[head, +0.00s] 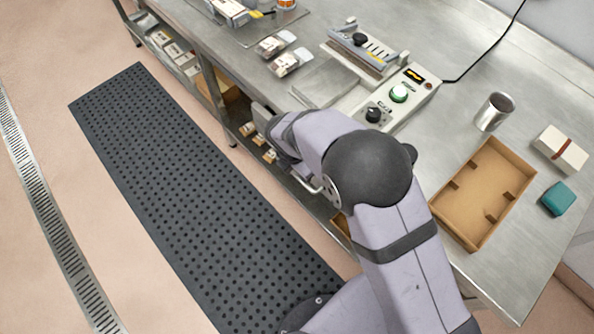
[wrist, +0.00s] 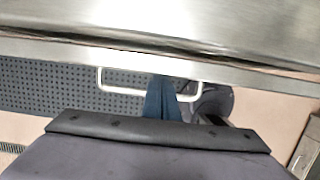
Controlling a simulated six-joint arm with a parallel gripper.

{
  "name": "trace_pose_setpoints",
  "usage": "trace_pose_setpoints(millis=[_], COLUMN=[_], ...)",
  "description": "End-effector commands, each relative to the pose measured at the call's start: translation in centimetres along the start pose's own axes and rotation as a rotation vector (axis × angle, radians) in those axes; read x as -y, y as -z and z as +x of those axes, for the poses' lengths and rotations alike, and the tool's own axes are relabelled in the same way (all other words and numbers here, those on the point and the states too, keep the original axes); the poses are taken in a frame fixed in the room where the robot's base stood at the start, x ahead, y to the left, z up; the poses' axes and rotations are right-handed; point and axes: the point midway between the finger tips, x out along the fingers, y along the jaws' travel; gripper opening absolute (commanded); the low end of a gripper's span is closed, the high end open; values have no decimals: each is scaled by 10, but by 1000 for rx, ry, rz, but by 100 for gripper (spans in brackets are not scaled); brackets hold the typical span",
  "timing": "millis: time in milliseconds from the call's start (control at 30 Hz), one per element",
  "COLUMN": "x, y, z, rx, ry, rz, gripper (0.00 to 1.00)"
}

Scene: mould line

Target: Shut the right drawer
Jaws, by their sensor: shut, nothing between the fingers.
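In the wrist view a pale handle loop (wrist: 115,88) stands out from a narrow metal strip (wrist: 65,52) below the bench top, which I take for the right drawer's front. A thin dark line runs between strip and bench edge; how far the drawer stands out is unclear. My gripper (wrist: 161,80) shows blue fingers, closed together and empty, at the middle of the handle. I cannot tell whether they touch it. In the head view the handle (head: 306,184) shows beside my arm at the bench's front; my arm hides the fingers and most of the drawer.
On the steel bench (head: 450,120) are a control box (head: 405,98), a metal cup (head: 494,111), an open brown tray (head: 487,190), a white box (head: 560,149) and a teal item (head: 558,199). A perforated black mat (head: 170,170) lies along the floor in front.

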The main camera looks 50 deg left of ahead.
Motion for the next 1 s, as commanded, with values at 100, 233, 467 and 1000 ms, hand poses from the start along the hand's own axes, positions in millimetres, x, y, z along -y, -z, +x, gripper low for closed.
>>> trace_pose_setpoints(millis=[100,233,467,1000], x=[0,0,0,0], y=[0,0,0,-2], z=[0,0,-2,-58], rx=[0,0,0,0], ry=[-1,-1,-1,-1], rz=[0,0,0,0], gripper=[0,0,0,0])
